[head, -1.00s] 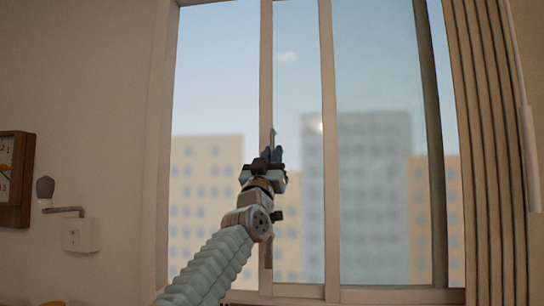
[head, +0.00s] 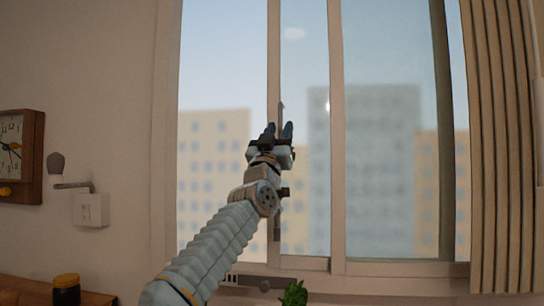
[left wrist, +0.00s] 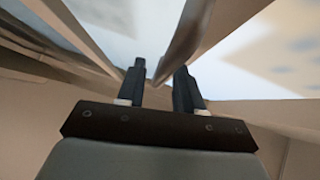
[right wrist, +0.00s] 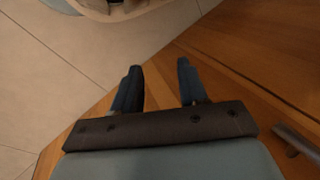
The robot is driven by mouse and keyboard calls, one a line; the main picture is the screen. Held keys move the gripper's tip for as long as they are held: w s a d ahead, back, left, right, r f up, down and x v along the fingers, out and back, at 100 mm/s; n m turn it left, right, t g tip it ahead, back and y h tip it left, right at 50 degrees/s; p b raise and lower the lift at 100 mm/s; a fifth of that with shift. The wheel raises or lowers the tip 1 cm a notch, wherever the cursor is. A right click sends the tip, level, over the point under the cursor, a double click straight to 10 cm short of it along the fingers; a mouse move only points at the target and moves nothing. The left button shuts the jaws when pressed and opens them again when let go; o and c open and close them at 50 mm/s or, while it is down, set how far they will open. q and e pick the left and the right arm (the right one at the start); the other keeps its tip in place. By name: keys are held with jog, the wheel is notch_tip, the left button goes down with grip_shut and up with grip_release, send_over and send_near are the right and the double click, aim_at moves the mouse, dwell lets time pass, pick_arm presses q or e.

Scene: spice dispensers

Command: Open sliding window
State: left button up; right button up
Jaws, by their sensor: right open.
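The sliding window (head: 335,200) fills the middle of the head view, with pale upright frame bars and glass. A slim grey upright handle (head: 277,228) is on the left bar; its top shows just above my left gripper (head: 278,132), which covers its middle. In the left wrist view, the handle (left wrist: 180,48) runs between the two dark fingertips of my left gripper (left wrist: 160,80). The fingers are apart, one either side of the handle, with gaps visible. My right gripper (right wrist: 160,83) is open and empty in the right wrist view, above a wooden surface.
A pleated curtain (head: 500,150) hangs at the right. A wall clock (head: 18,155) and a wall-mounted crank fitting (head: 90,210) are at the left. A dark jar with a yellow lid (head: 66,290) and a green plant (head: 294,293) stand low. The wooden surface (right wrist: 235,45) lies beside a tiled floor (right wrist: 70,80).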

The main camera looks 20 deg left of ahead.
pick_arm(q)
jog(key=b+v, duration=0.7)
jog(key=v, duration=0.5)
jog(key=shift+s+f+b, duration=0.25)
jog(key=shift+f+b, duration=0.05)
pick_arm(e)
notch_tip(320, 180, down, 8)
jog(key=d, duration=0.2)
jog(key=shift+w+f, duration=0.2)
jog(key=shift+w, duration=0.2)
